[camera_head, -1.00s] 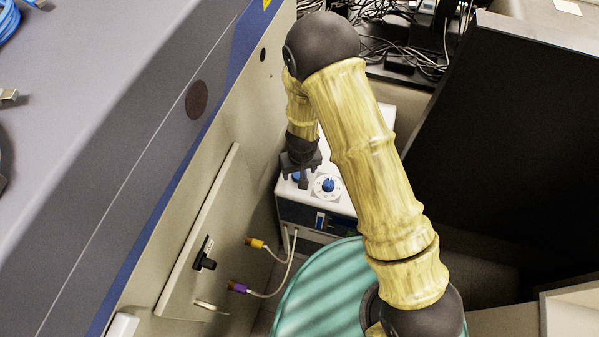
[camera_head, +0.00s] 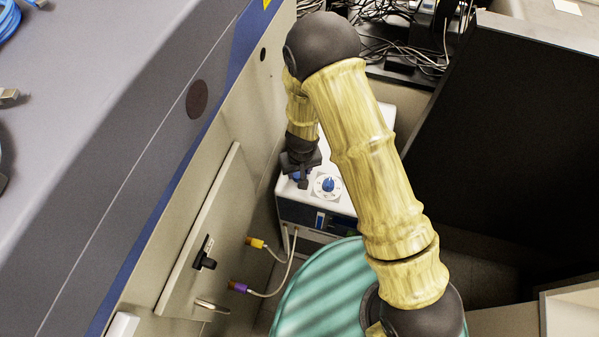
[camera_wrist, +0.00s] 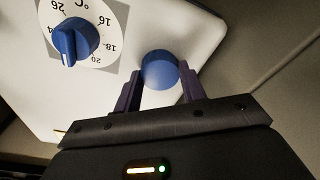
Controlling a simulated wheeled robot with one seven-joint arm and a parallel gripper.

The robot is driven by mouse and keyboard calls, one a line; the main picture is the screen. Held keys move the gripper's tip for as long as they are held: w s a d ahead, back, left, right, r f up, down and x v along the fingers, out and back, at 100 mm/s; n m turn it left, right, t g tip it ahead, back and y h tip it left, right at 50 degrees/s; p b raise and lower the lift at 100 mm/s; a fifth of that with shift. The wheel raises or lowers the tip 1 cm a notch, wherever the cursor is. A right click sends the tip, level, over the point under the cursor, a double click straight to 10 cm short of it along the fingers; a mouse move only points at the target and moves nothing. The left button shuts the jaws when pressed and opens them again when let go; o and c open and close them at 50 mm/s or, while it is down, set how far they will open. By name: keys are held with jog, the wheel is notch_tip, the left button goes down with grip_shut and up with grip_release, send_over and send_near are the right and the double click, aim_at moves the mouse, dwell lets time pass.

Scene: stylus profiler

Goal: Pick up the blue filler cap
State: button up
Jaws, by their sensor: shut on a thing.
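The blue filler cap (camera_wrist: 160,70) is a round blue knob on the white top of a box-shaped unit, seen in the wrist view between my fingers. In the head view only a bit of its blue (camera_head: 296,176) shows under my gripper (camera_head: 301,170). My gripper (camera_wrist: 160,88) is shut on the cap, with one dark finger on each side of it. Whether the cap is lifted off the top cannot be told.
A blue temperature dial (camera_head: 328,185) sits right beside the cap on the white unit (camera_head: 345,205). A tall beige and grey cabinet (camera_head: 240,150) stands close on the left. Cable plugs (camera_head: 255,242) stick out below, near a teal round surface (camera_head: 320,290).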

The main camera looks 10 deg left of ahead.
aim_at(299, 173)
notch_tip(299, 173, up, 10)
dwell(0.6)
jog(key=o, duration=0.4)
grip_shut()
jog(key=shift+d+f, duration=0.1)
